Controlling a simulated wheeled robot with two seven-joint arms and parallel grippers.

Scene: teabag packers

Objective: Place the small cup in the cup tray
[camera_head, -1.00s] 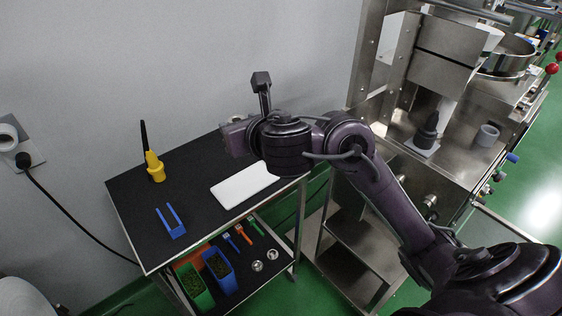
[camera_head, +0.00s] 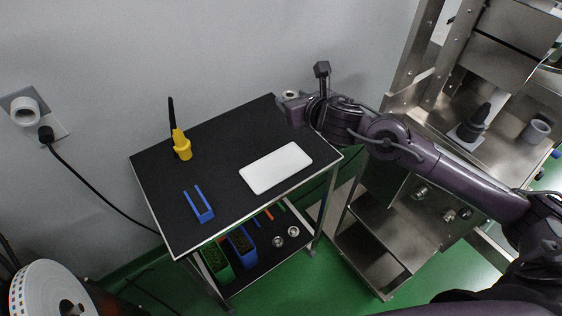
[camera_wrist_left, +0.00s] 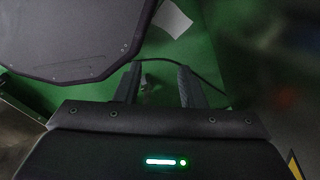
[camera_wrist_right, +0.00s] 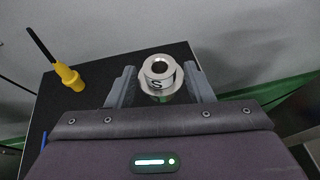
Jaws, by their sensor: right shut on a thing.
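My right gripper (camera_wrist_right: 158,85) is shut on a small silver metal cup (camera_wrist_right: 160,75) marked with an "S". The cup is upright between the fingers in the right wrist view. In the head view my right gripper (camera_head: 291,104) is at the black table's back right corner, and the cup's rim (camera_head: 290,94) barely shows. My left gripper (camera_wrist_left: 160,85) shows only in the left wrist view, fingers apart and empty, with green floor beyond. A white flat rectangular piece (camera_head: 277,168) lies on the table; I cannot tell whether it is the cup tray.
The black table (camera_head: 225,150) also holds a yellow tool (camera_head: 182,146) with a black shaft and a blue forked holder (camera_head: 203,208). Green and blue (camera_head: 241,246) bins and two metal cups (camera_head: 293,231) are on the shelf below. A steel machine (camera_head: 500,60) stands at right.

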